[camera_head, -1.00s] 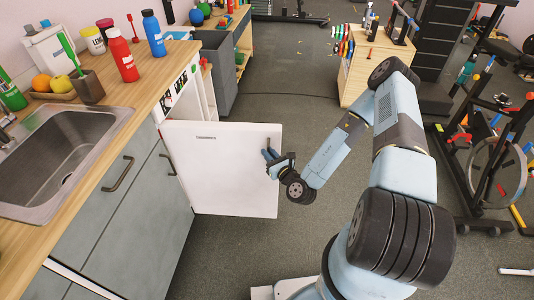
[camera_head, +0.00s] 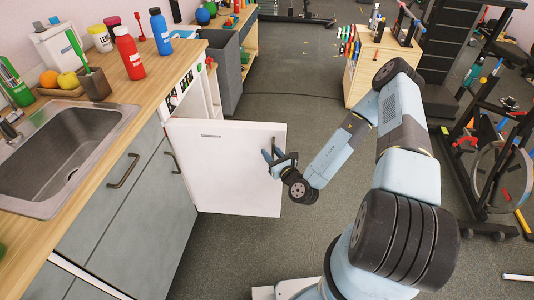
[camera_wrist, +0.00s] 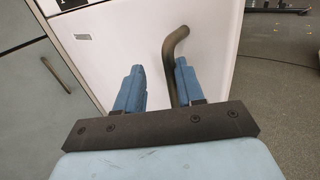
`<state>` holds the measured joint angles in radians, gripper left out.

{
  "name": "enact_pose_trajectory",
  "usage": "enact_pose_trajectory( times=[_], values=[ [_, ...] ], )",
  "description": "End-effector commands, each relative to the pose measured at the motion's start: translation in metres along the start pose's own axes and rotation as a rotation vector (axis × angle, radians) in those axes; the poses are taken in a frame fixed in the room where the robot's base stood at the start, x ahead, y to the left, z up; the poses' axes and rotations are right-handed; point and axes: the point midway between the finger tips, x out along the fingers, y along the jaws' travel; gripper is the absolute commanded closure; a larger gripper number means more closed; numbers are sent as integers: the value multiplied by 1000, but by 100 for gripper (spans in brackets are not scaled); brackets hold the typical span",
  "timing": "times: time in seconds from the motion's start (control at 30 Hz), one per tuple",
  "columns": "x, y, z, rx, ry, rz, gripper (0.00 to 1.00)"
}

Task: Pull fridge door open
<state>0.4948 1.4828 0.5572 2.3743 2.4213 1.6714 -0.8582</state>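The white fridge door (camera_head: 225,165) stands wide open, swung out from the counter front, with its handle side at the right. Its dark bent handle (camera_wrist: 174,62) shows in the wrist view. My gripper (camera_head: 272,157) is at the handle, near the door's right edge. In the wrist view, its two blue fingers (camera_wrist: 160,88) are spread apart with the handle between them. The handle is close to the right finger and there is a gap to the left finger; I cannot tell whether the right finger touches it. The handle's lower part is hidden behind the gripper.
The counter (camera_head: 150,80) with a sink (camera_head: 75,150) and bottles runs along the left. Grey cabinet fronts (camera_head: 110,205) are beside the door. A wooden cabinet (camera_head: 375,65) and an exercise bike (camera_head: 490,165) stand at the right. Floor beyond the door is clear.

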Motion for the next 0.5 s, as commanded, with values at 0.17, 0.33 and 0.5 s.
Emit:
enact_pose_trajectory(
  times=[0.17, 0.33, 0.5],
  values=[
    [-12, -1, -1, 0, 3, -1, 63],
    [-41, -1, -2, 1, 4, -1, 63],
    [-75, -1, -2, 2, 4, 0, 63]
  ],
)
